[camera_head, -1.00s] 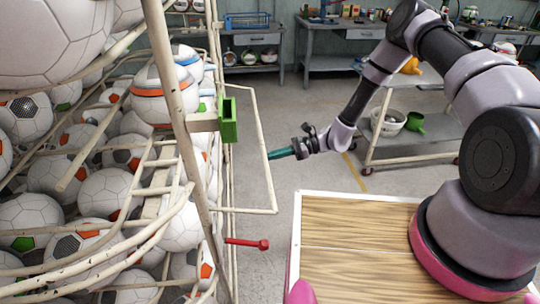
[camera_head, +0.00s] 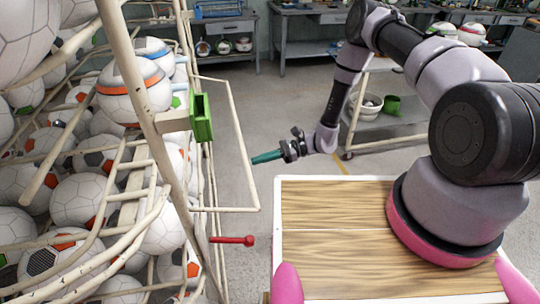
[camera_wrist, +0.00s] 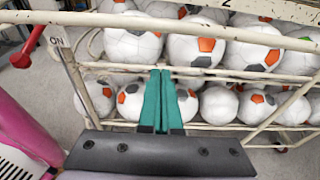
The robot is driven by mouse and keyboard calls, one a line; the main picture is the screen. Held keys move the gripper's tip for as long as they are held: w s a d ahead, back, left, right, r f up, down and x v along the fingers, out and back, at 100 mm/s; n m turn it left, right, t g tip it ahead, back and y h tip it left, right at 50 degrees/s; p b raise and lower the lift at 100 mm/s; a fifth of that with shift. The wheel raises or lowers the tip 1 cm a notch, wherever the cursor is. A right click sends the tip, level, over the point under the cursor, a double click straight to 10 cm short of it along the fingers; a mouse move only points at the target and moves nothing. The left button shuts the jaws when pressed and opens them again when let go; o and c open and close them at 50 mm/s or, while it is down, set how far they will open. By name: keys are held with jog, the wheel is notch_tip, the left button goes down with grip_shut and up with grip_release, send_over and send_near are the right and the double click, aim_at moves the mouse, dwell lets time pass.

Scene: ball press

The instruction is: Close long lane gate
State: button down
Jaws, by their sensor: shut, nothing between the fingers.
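The lane gate (camera_head: 240,120) is a thin cream wire frame. It stands out to the right from the side of the ball rack in the head view, with open space inside its outline. My gripper (camera_head: 254,160) has slim teal fingers pointing left. Their tips are at the gate's outer upright bar, on its right side; I cannot tell whether they touch it. In the wrist view the teal fingers (camera_wrist: 164,74) lie together, empty, in front of rails and balls. I cannot pick out the gate for certain in that view.
The rack of cream pipes (camera_head: 150,110) full of soccer balls (camera_head: 78,198) fills the left. A green bracket (camera_head: 201,117) and a red-knobbed lever (camera_head: 235,240) stick out of its side. A trolley (camera_head: 385,130) stands behind my arm. Floor is clear beyond the gate.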

jog(key=shift+s+a+r, duration=0.2)
jog(key=shift+a+r, duration=0.5)
jog(key=shift+r, duration=0.15)
jog(key=shift+s+a+r, duration=0.15)
jog(key=shift+a+r, duration=0.55)
jog(key=shift+r, duration=0.15)
